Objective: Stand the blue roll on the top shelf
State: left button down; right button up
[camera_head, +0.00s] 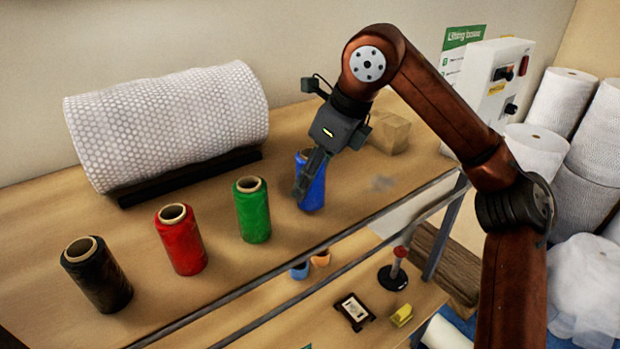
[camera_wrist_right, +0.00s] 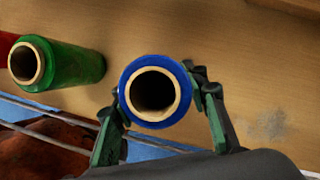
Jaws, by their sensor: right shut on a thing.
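The blue roll (camera_head: 313,190) is on the top shelf (camera_head: 330,225), upright or nearly so, at the right end of a row of rolls. My right gripper (camera_head: 305,180) is shut on it from above. In the right wrist view the blue roll (camera_wrist_right: 128,85) shows end-on with its cardboard core, between the two fingers of my right gripper (camera_wrist_right: 160,108). Whether its base rests fully on the shelf is hard to tell. My left gripper is not in view.
A green roll (camera_head: 252,212), a red roll (camera_head: 181,240) and a black roll (camera_head: 98,276) stand left of the blue one. A bubble-wrap roll (camera_head: 170,125) lies behind. A cardboard box (camera_head: 391,134) sits behind right. A rail edges the shelf; a lower shelf (camera_head: 345,275) holds small items.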

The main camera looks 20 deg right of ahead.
jog(key=shift+f, duration=0.35)
jog(key=shift+s+d, duration=0.1)
jog(key=shift+s, duration=0.1)
jog(key=shift+f, duration=0.15)
jog(key=o, duration=0.9)
jog(key=shift+w+f, duration=0.1)
jog(key=o, duration=0.4)
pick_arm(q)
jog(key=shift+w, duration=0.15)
